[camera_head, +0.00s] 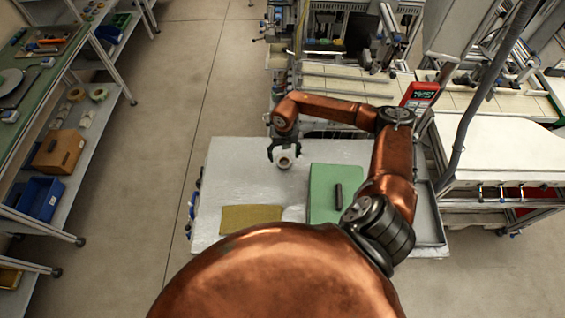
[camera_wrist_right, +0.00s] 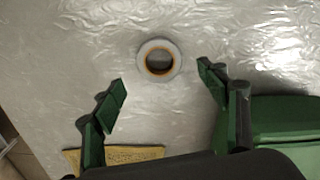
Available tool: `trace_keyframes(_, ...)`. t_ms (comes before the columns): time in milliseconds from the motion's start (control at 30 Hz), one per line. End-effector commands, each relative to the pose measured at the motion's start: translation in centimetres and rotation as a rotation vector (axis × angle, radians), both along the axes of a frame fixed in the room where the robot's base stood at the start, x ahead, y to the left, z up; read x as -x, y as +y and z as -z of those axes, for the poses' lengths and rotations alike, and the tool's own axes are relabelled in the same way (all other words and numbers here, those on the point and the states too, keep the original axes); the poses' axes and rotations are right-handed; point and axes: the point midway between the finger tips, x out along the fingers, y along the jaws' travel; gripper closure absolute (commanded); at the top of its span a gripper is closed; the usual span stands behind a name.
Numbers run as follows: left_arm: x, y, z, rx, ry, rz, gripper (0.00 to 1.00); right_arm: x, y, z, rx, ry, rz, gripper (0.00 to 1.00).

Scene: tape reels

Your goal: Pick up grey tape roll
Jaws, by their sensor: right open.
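The grey tape roll (camera_wrist_right: 174,51) lies flat on the silvery table, with an orange inner ring, in the right wrist view. In the head view the roll (camera_head: 284,163) shows small and pale on the table, partly at the gripper. My right gripper (camera_head: 284,154) is over the table at the roll. In the wrist view its two fingers (camera_wrist_right: 161,71) are spread wide, and the roll lies beyond the fingertips, between their lines, apart from both. The gripper is open and empty. My left gripper is not in view.
A yellow-brown pad (camera_head: 250,218) lies nearer. The table's left part (camera_head: 225,170) is clear. A shelf with a cardboard box (camera_head: 59,152) and blue bins (camera_head: 39,198) stands left.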

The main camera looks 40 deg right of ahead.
Motion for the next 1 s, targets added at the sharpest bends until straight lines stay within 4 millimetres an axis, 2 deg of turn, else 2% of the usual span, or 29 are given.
trace_keyframes(133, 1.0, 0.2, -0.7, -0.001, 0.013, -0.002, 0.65, -0.1, -0.1, 1.7, -0.002, 0.002, 0.003, 0.33)
trace_keyframes(333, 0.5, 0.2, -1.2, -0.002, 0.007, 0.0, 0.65, -0.3, -0.2, 4.5, -0.002, 0.0, 0.001, 0.33)
trace_keyframes(633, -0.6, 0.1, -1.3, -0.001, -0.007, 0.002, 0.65, -0.4, -0.1, 5.1, 0.0, -0.001, -0.002, 0.33)
trace_keyframes(1000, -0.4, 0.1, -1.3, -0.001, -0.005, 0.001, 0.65, -0.5, -0.1, 5.1, -0.001, 0.0, -0.003, 0.57)
